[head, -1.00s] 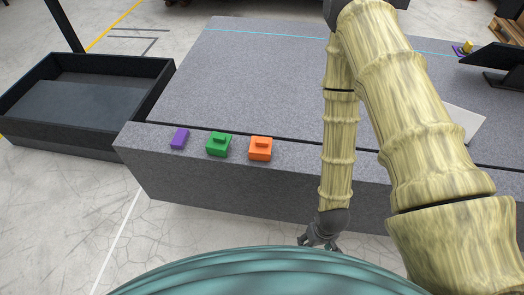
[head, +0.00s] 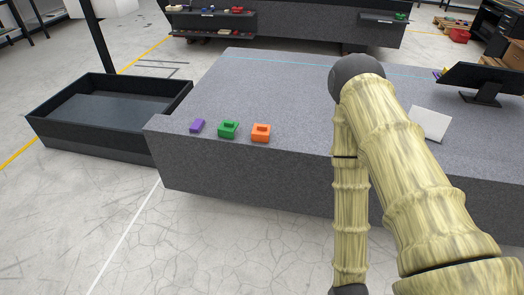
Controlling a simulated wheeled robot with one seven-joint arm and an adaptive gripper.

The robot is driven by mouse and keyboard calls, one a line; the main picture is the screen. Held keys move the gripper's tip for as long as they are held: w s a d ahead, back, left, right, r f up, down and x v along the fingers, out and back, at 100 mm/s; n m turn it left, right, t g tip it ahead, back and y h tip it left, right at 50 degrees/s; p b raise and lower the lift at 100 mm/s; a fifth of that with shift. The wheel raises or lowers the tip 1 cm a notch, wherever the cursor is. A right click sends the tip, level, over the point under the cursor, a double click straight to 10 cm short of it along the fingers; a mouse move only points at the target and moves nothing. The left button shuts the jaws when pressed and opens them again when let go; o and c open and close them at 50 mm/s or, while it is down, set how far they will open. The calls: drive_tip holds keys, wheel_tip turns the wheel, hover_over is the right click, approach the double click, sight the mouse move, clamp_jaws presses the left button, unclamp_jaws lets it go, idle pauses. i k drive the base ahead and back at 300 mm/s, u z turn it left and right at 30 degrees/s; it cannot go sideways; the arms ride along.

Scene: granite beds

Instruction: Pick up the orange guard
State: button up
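The orange guard (head: 261,138) is a small block with a smaller raised part on top. It sits upright near the front edge of the grey granite bed (head: 290,95), at the right end of a row of three small parts. My arm comes down to the right of it, in front of the bed. Only the dark wrist end shows at the bottom edge of the head view. My gripper's fingers are out of the frame, so their opening is hidden. Nothing touches the guard.
Left of the guard sit a green part (head: 228,132) and a purple block (head: 197,126). A dark open bin (head: 90,142) stands left of the bed. A white panel (head: 430,123) and a black monitor (head: 485,80) are at the right. Floor in front is clear.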

sight(260, 132)
drive_tip(key=u, duration=0.6)
drive_tip(key=i, duration=1.35)
drive_tip(key=z, duration=0.65)
